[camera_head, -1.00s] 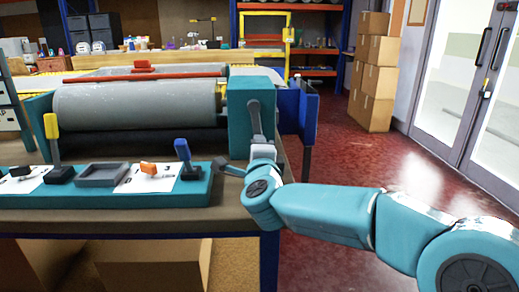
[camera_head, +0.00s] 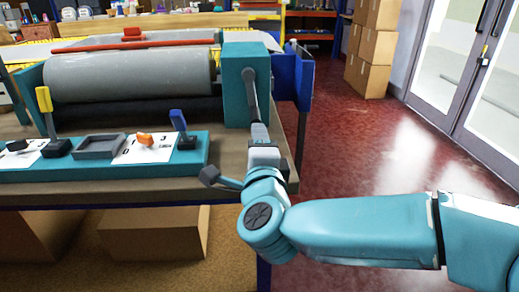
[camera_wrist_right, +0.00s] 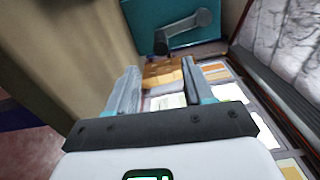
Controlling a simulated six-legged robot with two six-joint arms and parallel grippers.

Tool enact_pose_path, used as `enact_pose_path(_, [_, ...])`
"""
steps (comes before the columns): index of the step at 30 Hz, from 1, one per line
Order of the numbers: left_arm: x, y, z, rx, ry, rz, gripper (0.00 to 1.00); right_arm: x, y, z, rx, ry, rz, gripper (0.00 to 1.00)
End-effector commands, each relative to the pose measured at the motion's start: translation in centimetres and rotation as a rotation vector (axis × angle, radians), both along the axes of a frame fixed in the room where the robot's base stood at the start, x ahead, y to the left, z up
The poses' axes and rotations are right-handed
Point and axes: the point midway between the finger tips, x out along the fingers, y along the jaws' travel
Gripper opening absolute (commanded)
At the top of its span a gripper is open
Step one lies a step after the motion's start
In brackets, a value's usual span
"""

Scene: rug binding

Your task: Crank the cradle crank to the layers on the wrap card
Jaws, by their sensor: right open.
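The cradle crank (camera_head: 250,92) is a grey arm on the face of a teal housing (camera_head: 235,102) at the right end of a large grey roller (camera_head: 130,78). It hangs down from its pivot. In the right wrist view the crank (camera_wrist_right: 188,30) slants, with a dark knob at its lower left end. My right gripper (camera_head: 262,140) is in front of the housing; its fingers are hard to see there. In the wrist view my right gripper (camera_wrist_right: 160,72) is open, with the knob beyond its fingertips and apart from them. I cannot pick out the wrap card for certain. My left gripper is out of view.
A teal control panel (camera_head: 190,165) on the bench holds a yellow lever (camera_head: 45,105), a blue lever (camera_head: 179,122), a grey tray (camera_head: 80,153) and a white card (camera_head: 130,153) with an orange knob. Cardboard boxes (camera_head: 370,50) stand behind. Red floor is free at right.

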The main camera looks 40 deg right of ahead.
Motion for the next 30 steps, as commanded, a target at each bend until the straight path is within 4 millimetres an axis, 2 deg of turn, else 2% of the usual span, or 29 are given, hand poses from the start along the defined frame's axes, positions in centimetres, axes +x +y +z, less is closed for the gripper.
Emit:
enact_pose_path(3, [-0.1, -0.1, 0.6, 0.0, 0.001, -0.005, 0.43, -1.9, 1.2, 0.2, -0.001, 0.0, 0.004, 0.52])
enact_pose_path(9, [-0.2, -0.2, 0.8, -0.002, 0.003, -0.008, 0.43, -3.3, 2.0, 0.0, -0.001, 0.0, 0.001, 0.52])
enact_pose_path(30, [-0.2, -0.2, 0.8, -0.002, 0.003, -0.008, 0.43, -3.4, 2.1, 0.0, -0.001, 0.001, 0.0, 0.52])
